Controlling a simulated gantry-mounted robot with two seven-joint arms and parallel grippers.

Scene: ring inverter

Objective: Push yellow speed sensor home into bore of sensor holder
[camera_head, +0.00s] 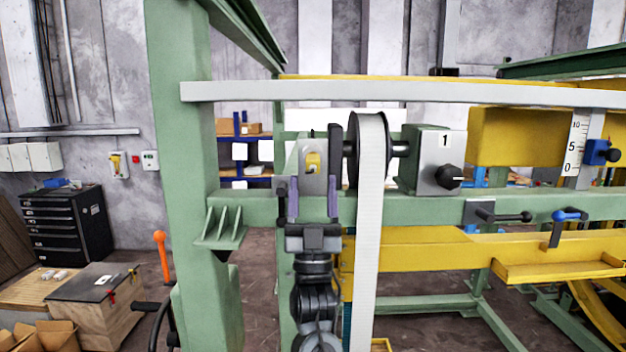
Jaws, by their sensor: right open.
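The yellow speed sensor (313,162) shows as a small yellow block at the grey sensor holder (316,184), on the green frame left of the black wheel. How deep it sits in the bore cannot be told from here. My right gripper (313,196) comes up from below in front of the holder. Its two fingers stand upright and apart, one on each side of the holder's lower part, with their tips below the sensor. Nothing shows gripped between them. My left gripper is not in view.
A black wheel with a white belt (371,190) stands close right of the holder. A green block marked 1 (432,160) with a black knob is further right. A pale rail (400,93) crosses above. A green post (185,170) stands left.

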